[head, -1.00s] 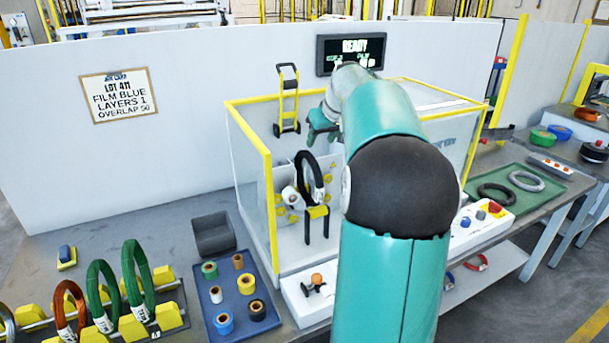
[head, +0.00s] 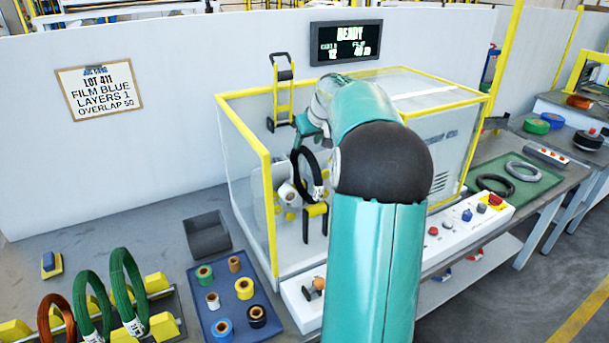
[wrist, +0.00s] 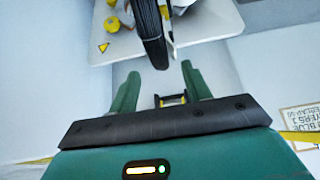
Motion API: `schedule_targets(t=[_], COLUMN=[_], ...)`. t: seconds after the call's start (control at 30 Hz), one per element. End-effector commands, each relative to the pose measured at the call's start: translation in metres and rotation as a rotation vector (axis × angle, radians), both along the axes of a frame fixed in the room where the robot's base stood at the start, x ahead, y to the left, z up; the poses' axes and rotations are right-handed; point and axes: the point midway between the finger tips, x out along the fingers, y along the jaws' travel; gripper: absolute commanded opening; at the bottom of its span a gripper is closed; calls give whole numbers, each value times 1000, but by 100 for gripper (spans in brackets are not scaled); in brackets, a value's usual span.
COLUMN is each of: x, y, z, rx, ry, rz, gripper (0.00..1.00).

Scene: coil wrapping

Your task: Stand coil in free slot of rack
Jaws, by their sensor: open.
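A black coil (head: 305,175) stands upright inside the wrapping machine, next to a white film roll (head: 287,194). It also shows in the wrist view as a dark ring edge-on (wrist: 151,35), just ahead of my fingers. My gripper (wrist: 160,85) is open and empty; in the head view it is at the coil's top, partly hidden by my arm. The rack (head: 168,328) at lower left has yellow blocks and holds an orange coil (head: 57,322) and two green coils (head: 127,290).
The machine's yellow-framed clear walls (head: 262,150) surround the coil. A blue tray (head: 238,312) of tape rolls, a grey bin (head: 208,235) and a control panel (head: 468,220) stand nearby. A green mat (head: 520,185) with two coils lies at right.

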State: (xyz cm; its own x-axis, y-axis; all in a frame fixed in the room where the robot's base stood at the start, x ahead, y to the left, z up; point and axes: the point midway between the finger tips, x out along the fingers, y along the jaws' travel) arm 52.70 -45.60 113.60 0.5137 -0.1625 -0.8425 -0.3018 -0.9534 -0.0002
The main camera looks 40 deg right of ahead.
Motion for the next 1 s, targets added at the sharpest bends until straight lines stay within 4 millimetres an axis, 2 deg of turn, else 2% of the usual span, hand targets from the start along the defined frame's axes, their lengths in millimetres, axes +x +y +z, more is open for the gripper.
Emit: schedule_targets(t=[0.03,0.27,0.53,0.8,0.87,1.0], x=[4,12,29,33,33,33], y=[-1,-4,-9,-11,-11,-11], z=[-7,-20,-56,-61,-61,-60], rx=[2,1,1,-1,-1,-1], ry=[0,1,1,-2,-2,-2], rz=[1,-1,1,-1,-1,-1], gripper=[48,48,48,48,40,13])
